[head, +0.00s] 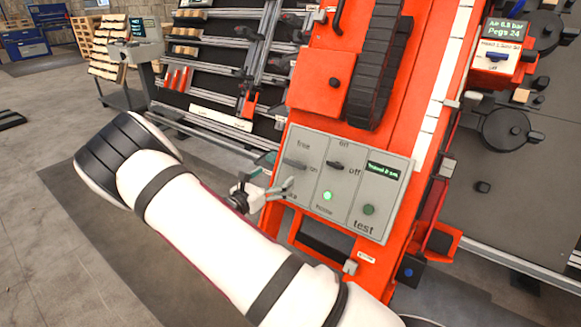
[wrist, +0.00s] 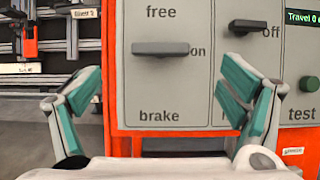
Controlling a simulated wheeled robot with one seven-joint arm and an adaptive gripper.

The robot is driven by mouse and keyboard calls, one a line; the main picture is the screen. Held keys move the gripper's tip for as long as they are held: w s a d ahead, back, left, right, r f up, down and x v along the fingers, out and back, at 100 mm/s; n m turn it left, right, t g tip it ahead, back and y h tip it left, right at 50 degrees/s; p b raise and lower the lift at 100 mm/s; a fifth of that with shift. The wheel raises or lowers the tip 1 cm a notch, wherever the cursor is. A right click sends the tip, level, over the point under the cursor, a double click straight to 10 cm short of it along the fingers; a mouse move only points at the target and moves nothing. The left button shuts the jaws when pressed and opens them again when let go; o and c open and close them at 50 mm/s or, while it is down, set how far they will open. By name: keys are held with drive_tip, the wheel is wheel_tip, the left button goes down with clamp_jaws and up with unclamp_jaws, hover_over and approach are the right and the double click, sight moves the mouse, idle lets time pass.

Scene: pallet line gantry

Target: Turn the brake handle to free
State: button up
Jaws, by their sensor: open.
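The brake handle (wrist: 160,48) is a dark grey bar lying horizontally on a light grey panel in the wrist view. It points at "on", with "free" above it and "brake" below. The handle also shows in the head view (head: 294,163) at the panel's left. My gripper (wrist: 165,95) is open, its teal-padded fingers spread to either side and below the handle, with nothing between them. In the head view my gripper (head: 272,182) is just in front of the panel's left part, apart from the handle as far as I can tell.
A second dark handle (head: 335,165) marked on/off sits right of the brake handle. A lit green button (head: 327,196) and a dark green test button (head: 368,210) are below. A small display (head: 383,170) is at upper right. The orange gantry frame (head: 400,120) surrounds the panel.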

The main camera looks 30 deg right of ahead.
sight(292, 163)
drive_tip(key=b+x, duration=0.1)
drive_tip(key=x, duration=0.8)
drive_tip(key=shift+d+b, duration=0.1)
drive_tip(key=shift+b, duration=0.3)
drive_tip(key=c, duration=1.2)
